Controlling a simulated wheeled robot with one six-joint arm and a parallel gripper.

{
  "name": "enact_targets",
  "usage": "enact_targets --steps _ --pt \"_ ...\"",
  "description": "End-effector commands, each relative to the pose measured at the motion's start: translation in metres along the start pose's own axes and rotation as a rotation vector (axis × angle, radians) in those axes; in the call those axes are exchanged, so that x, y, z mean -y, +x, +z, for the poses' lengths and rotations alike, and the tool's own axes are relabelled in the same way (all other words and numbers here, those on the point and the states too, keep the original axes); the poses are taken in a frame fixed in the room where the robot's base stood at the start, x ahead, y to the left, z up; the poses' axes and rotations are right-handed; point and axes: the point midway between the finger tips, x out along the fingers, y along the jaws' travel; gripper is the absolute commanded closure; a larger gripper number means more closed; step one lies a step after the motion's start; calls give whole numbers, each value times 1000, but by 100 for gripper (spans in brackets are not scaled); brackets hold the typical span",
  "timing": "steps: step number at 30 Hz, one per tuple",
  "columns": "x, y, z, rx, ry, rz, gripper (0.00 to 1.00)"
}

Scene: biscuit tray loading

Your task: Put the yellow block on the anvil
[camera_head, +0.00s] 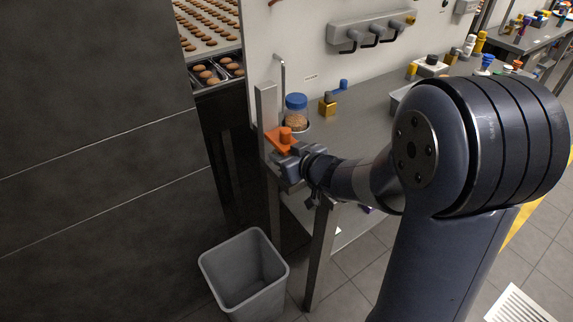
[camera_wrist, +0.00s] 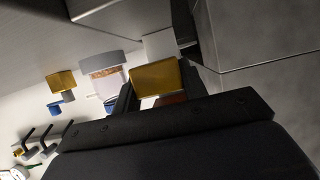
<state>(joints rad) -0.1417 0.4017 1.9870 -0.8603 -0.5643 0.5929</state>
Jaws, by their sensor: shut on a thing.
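My gripper (camera_wrist: 157,90) is at the near left corner of the steel table, pointing away from my body. In the wrist view, its dark fingers are shut on a yellow block (camera_wrist: 157,77). A pale grey block (camera_wrist: 160,45) shows right beside the yellow one; whether it is the anvil, or touches the yellow block, I cannot tell. A brownish-orange strip (camera_wrist: 171,100) shows beside the yellow block in the wrist view.
A blue-lidded jar (camera_head: 296,111) stands just behind my gripper. Another yellow block (camera_head: 327,107) stands right of it, with a small blue thing (camera_head: 344,85) nearby. A steel post (camera_head: 266,110) rises close on the left. A grey bin (camera_head: 243,272) stands on the floor below.

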Motion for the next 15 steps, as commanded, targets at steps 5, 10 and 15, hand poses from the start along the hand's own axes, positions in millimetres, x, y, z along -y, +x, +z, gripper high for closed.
enact_targets --steps 5,10,15 --pt "0 10 31 7 4 0 83" --pt "0 10 32 4 1 1 83" --pt "0 10 33 4 1 1 83"
